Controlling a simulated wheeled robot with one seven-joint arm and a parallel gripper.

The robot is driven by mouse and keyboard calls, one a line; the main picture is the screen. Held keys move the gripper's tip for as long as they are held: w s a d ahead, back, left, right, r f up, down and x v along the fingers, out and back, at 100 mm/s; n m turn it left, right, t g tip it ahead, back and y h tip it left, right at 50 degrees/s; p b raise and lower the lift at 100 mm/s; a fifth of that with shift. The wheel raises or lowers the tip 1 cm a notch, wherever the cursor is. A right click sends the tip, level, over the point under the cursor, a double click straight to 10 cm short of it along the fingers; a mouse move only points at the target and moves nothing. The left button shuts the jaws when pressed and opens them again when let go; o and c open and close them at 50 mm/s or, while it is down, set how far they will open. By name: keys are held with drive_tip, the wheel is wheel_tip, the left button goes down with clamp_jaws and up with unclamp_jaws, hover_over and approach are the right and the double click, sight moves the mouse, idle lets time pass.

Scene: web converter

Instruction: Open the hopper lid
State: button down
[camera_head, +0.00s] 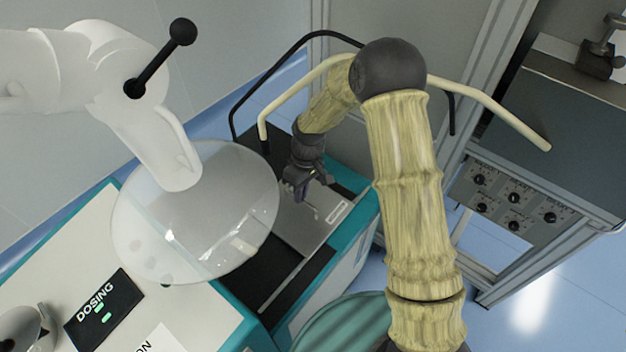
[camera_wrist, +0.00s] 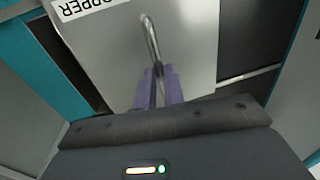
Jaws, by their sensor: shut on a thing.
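The hopper lid (camera_head: 308,232) is a flat grey metal plate on the teal-edged machine, set in a black area. It carries a white label, which in the wrist view reads "OPPER" upside down, and a bent metal handle (camera_wrist: 151,38). My gripper (camera_head: 300,194) is above the lid, at the handle. In the wrist view the lid (camera_wrist: 110,50) fills the middle, and the purple fingers of my gripper (camera_wrist: 157,82) are shut on the lower end of the handle. The fingers hide the gripped part. A thin metal rail (camera_wrist: 248,76) runs along the black area beside the lid.
Cream and black tube rails (camera_head: 300,90) stand behind my gripper. A framed cabinet with knobs (camera_head: 515,198) stands at right; blue floor lies below it.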

hover_over(287, 221)
drive_tip(key=shift+s+a, duration=0.15)
drive_tip(key=shift+a, duration=0.05)
drive_tip(key=c, duration=1.5)
unclamp_jaws()
drive_tip(key=shift+d, duration=0.15)
